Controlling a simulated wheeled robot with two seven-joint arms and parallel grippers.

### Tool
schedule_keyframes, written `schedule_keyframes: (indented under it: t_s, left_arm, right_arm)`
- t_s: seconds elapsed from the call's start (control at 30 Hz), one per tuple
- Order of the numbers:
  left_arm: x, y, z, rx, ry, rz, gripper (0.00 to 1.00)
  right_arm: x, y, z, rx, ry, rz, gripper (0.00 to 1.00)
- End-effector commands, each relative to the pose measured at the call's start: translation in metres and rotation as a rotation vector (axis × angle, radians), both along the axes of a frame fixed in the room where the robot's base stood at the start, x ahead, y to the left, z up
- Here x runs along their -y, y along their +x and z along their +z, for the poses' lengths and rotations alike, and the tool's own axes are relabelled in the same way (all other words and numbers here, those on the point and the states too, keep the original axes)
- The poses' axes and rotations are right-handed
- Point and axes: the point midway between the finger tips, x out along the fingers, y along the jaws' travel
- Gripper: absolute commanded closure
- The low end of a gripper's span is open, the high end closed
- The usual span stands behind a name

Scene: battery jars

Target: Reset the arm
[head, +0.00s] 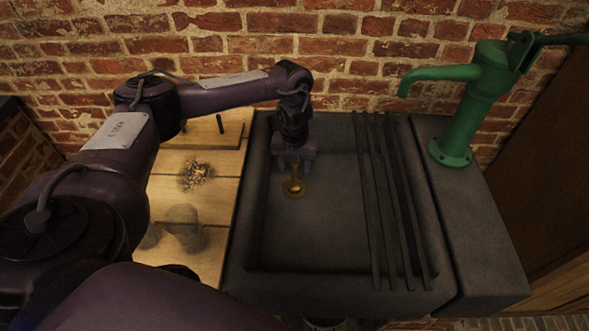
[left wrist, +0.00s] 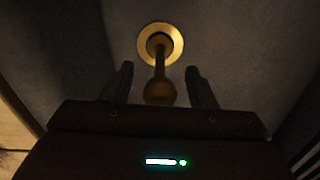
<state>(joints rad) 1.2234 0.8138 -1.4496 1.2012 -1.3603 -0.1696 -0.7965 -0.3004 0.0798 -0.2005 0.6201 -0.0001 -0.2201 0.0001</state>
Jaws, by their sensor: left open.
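My left arm reaches in from the left, and its gripper (head: 294,168) hangs over the dark stone sink (head: 270,225). The gripper is open. A small golden brass object (head: 294,187) with a round flared end is just below the fingertips in the head view. In the left wrist view the brass object (left wrist: 160,43) shows a ring-shaped end, a thin stem and a rounded knob. The knob is seen between the two spread fingers (left wrist: 160,85). I cannot tell whether they touch it. My right gripper is not in view.
A green hand pump (head: 460,110) stands on a stone ledge right of the sink. Dark bars (head: 395,200) cross the sink's right side. A wooden top (head: 222,165) at left holds a dark speckled pile (head: 196,174) and greyish glassy shapes (head: 183,222). A brick wall (head: 340,50) closes the back.

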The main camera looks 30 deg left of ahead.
Motion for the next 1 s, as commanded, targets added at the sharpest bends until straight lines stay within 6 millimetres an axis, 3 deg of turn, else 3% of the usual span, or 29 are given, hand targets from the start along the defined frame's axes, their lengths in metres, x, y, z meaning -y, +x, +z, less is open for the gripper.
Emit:
schedule_keyframes:
  t_s: [0.17,0.3,0.63,1.0]
  left_arm:
    - [0.000,0.002,0.033,0.006,-0.001,0.000,0.48]
    - [-0.001,0.001,0.055,0.005,0.001,0.000,0.48]
    - [0.000,0.001,0.064,0.002,0.000,0.001,0.48]
    - [0.000,0.001,0.122,0.002,0.000,0.001,0.48]
  right_arm:
    - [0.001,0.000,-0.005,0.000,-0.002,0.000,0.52]
    - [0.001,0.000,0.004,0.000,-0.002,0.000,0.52]
    - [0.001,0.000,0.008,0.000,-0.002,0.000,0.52]
    - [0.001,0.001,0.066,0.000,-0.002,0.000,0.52]
